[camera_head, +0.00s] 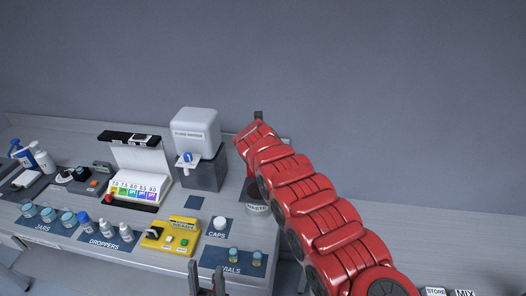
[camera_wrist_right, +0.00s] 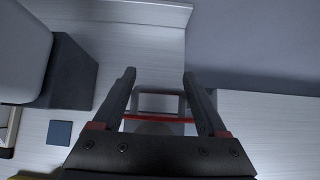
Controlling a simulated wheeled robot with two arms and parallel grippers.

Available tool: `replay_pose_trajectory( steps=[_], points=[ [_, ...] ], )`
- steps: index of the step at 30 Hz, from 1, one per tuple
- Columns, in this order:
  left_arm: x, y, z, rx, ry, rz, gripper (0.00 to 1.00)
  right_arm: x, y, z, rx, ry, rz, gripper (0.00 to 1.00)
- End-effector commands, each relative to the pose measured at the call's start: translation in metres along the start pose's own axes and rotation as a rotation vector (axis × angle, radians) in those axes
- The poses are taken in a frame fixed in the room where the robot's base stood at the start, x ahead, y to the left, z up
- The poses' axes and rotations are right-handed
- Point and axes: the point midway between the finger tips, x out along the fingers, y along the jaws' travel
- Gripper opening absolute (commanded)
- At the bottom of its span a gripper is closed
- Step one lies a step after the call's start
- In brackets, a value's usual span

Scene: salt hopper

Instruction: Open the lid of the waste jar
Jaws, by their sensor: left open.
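The waste jar (camera_head: 257,209) stands on the bench in the head view, with a "WASTE" label on its front. My red right arm covers much of its top, so I cannot tell how its lid stands. My right gripper (camera_wrist_right: 158,77) shows in the right wrist view with its two dark fingers apart. A grey rectangular frame (camera_wrist_right: 158,91) with a red strip below it shows between the fingers; I cannot tell whether it touches them. My left gripper (camera_head: 206,279) is open and empty at the bottom of the head view, in front of the bench.
A white dispenser (camera_head: 196,133) on a dark stand is left of the jar. A cap sits on the caps mat (camera_head: 216,233), and vials stand on the vials mat (camera_head: 222,254). A yellow device (camera_head: 172,236) is farther left. The bench right of my arm is mostly clear.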

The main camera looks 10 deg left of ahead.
Motion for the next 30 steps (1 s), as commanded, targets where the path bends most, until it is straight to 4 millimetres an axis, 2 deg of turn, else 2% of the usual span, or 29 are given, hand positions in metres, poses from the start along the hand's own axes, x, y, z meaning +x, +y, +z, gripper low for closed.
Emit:
replay_pose_trajectory(
  steps=[1,3,14,22,25,30],
  points=[
    [0.000,0.000,0.000,0.000,0.000,0.000,0.50,0.002,-0.002,-0.002,0.000,0.002,-0.003,0.82],
    [0.000,0.000,0.000,0.000,0.000,0.000,0.50,0.002,-0.002,-0.001,0.000,0.002,-0.002,0.90],
    [0.001,0.000,0.000,0.000,0.000,0.000,0.50,-0.002,0.000,0.001,0.001,0.000,0.002,0.90],
    [0.005,0.000,-0.001,0.000,0.000,0.000,0.50,-0.022,0.001,0.004,0.001,0.001,0.005,0.90],
    [0.007,0.000,-0.001,0.000,0.000,0.000,0.50,-0.031,-0.004,0.003,-0.001,-0.003,-0.007,0.90],
    [0.010,-0.001,-0.002,0.000,0.000,0.000,0.50,-0.049,-0.002,0.005,0.003,-0.006,0.001,0.90]
  ],
)
